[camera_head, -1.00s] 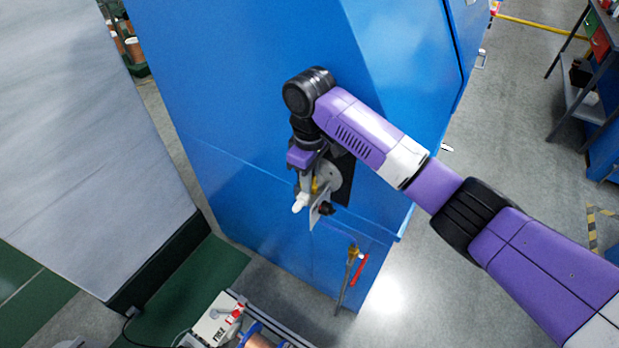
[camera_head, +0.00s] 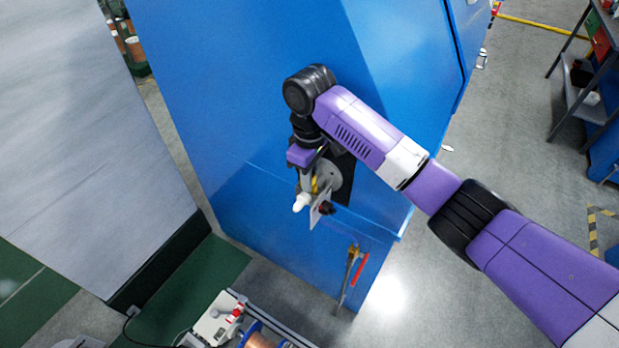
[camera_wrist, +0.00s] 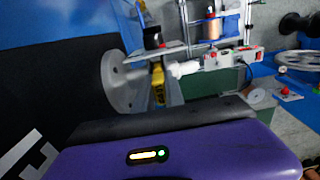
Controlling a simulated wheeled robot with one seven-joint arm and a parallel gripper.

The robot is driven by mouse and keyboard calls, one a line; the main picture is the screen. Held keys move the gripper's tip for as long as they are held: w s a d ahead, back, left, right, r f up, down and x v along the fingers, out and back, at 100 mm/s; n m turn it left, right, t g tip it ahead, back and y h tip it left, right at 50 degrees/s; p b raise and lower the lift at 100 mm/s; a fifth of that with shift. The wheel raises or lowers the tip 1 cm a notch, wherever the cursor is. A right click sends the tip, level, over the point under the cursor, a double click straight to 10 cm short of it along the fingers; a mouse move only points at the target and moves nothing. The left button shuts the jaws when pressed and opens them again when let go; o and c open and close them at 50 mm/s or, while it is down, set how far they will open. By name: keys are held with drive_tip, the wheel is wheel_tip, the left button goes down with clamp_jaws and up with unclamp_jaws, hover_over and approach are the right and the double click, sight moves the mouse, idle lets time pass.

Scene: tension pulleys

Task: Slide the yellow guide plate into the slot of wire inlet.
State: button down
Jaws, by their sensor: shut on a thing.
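The yellow guide plate (camera_wrist: 158,84) is between the fingers of my gripper (camera_wrist: 157,98) in the wrist view, mostly hidden by them. In the head view a small bit of yellow (camera_head: 314,184) shows at my gripper (camera_head: 309,188), in front of the blue cabinet. The wire inlet beside it has a grey disc (camera_wrist: 118,82), a flat metal plate (camera_wrist: 154,51) and a white knob (camera_wrist: 185,69). The knob also shows in the head view (camera_head: 301,202). The slot is hidden, so I cannot tell whether the guide plate is in it.
The blue cabinet (camera_head: 260,120) stands right behind my gripper. Hand tools with red and yellow handles (camera_head: 354,272) hang on it below. A white device (camera_head: 218,318) and a copper wire spool (camera_head: 258,340) are at the bottom. A grey panel (camera_head: 80,150) stands at the left.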

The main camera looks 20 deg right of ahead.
drive_tip(key=c, duration=1.3)
unclamp_jaws()
drive_tip(key=shift+c, duration=0.2)
drive_tip(key=shift+r+b, duration=0.4)
drive_tip(key=shift+r, duration=3.5)
